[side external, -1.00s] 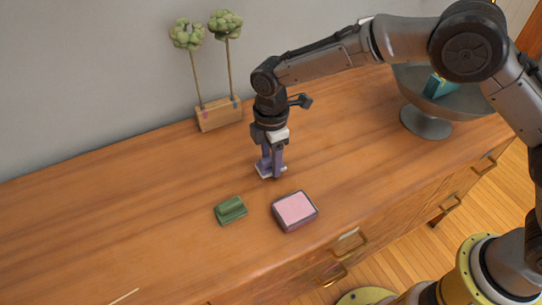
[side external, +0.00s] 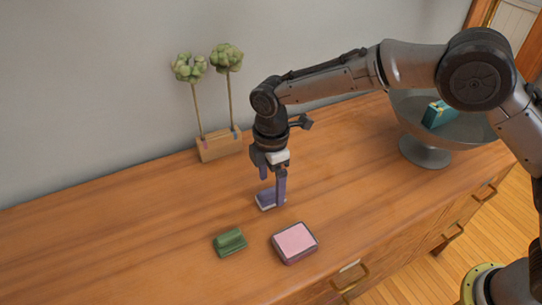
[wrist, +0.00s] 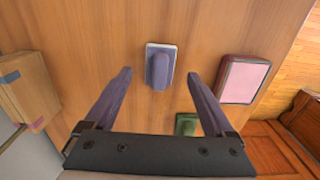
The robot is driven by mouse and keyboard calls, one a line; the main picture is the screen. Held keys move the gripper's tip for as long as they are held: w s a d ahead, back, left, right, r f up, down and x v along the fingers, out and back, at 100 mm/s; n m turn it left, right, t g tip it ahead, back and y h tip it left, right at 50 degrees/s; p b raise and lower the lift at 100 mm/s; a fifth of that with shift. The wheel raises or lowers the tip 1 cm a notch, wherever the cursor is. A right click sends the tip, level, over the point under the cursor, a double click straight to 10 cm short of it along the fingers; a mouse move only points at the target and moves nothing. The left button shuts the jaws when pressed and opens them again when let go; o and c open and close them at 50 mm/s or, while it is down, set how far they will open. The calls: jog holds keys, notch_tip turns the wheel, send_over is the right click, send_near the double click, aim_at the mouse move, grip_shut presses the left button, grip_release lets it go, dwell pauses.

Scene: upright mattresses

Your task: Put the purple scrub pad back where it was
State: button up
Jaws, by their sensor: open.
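The purple scrub pad (side external: 268,199) lies on the wooden dresser top, with a pale base and a raised purple grip. In the wrist view the pad (wrist: 160,68) is ahead of and between the two fingers, touching neither. My gripper (side external: 273,190) is open and empty, its purple fingers just above and around the pad in the side view. In the wrist view my gripper (wrist: 158,78) shows its fingers spread wide. One finger partly hides the pad in the side view.
A green scrub pad (side external: 230,242) and a pink-topped box (side external: 295,242) lie nearby toward the front. A wooden block with two plants (side external: 219,143) stands by the wall. A grey pedestal bowl (side external: 425,150) holding a teal box (side external: 438,114) is at right. The dresser's left side is clear.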

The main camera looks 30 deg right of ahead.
jog(key=d+r+m+t, duration=0.1)
jog(key=d+r, duration=0.3)
jog(key=r, duration=0.6)
jog(key=d+r+m+t, duration=0.1)
jog(key=d+r, duration=0.2)
jog(key=r, duration=0.7)
jog(key=s+d+r+m+t, duration=0.1)
jog(key=s+d+r+m, duration=0.1)
jog(key=s+d+r, duration=0.3)
jog(key=s+d+r+m, duration=0.1)
jog(key=s+d+r, duration=0.15)
jog(key=d, duration=0.45)
jog(key=s+d+f+m+t, duration=0.2)
jog(key=s+d+m, duration=0.5)
jog(key=s, duration=0.6)
jog(key=s+d+f+m, duration=0.2)
jog(key=s+f+m, duration=0.4)
jog(key=f, duration=0.3)
jog(key=shift+s+t, duration=0.3)
jog(key=shift+s, duration=0.25)
